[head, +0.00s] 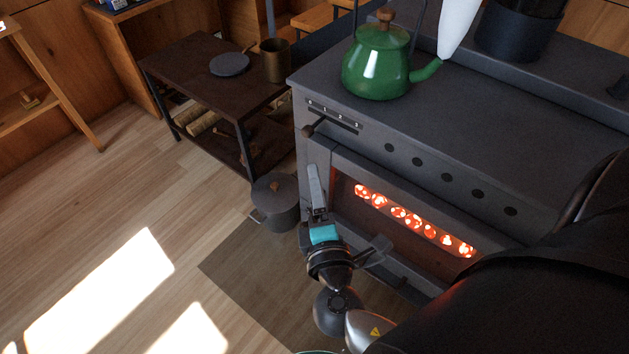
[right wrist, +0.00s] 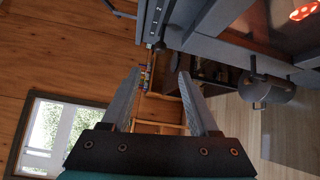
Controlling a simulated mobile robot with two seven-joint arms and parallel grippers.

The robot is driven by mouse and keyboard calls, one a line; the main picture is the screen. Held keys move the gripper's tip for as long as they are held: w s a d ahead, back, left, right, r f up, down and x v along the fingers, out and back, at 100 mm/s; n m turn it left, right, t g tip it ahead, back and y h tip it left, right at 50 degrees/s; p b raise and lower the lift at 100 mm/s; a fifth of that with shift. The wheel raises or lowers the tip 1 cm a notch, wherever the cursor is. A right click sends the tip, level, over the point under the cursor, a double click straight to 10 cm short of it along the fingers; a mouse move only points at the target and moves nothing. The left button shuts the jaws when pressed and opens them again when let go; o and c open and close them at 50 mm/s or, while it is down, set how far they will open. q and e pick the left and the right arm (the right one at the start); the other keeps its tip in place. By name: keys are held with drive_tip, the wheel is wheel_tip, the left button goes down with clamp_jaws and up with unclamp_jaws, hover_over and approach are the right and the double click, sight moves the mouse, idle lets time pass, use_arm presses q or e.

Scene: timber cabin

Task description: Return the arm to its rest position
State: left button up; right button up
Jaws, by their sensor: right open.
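My right gripper (head: 348,206) is open and empty in front of the dark stove (head: 440,130). Its two fingers are spread apart, one near the left edge of the stove's fire opening and the other low across its front. In the right wrist view, the open gripper (right wrist: 157,75) has nothing between its fingers. The right arm comes in from the lower right. Whether a finger touches the stove front cannot be told. My left gripper is not in view.
A green kettle (head: 376,62) stands on the stove top. Glowing coals (head: 415,222) show in the stove's front. A lidded dark pot (head: 276,203) stands on the floor beside the stove. The floor at left is clear.

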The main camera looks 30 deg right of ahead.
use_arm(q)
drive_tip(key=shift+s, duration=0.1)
use_arm(e)
drive_tip(key=s+f+m+g+y+p, duration=0.2)
drive_tip(key=s+f+g, duration=0.2)
drive_tip(key=f, duration=0.8)
drive_tip(key=s+f+m+g+y+p, duration=0.2)
drive_tip(key=s+f+g, duration=0.2)
drive_tip(key=f, duration=0.9)
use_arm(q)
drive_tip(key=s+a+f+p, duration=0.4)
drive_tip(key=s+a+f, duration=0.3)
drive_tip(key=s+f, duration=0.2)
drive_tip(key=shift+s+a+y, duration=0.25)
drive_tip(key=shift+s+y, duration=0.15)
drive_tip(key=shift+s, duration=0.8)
use_arm(e)
drive_tip(key=s+d+f+m+g+y, duration=0.1)
drive_tip(key=s+d+f+m+g, duration=0.1)
drive_tip(key=s, duration=0.6)
drive_tip(key=s+d+f+m+g+y, duration=0.1)
drive_tip(key=s+d+f+m+g, duration=0.1)
drive_tip(key=s+f+m, duration=0.5)
drive_tip(key=shift+s+g, duration=0.7)
drive_tip(key=shift+g, duration=0.2)
drive_tip(key=shift+f, duration=0.1)
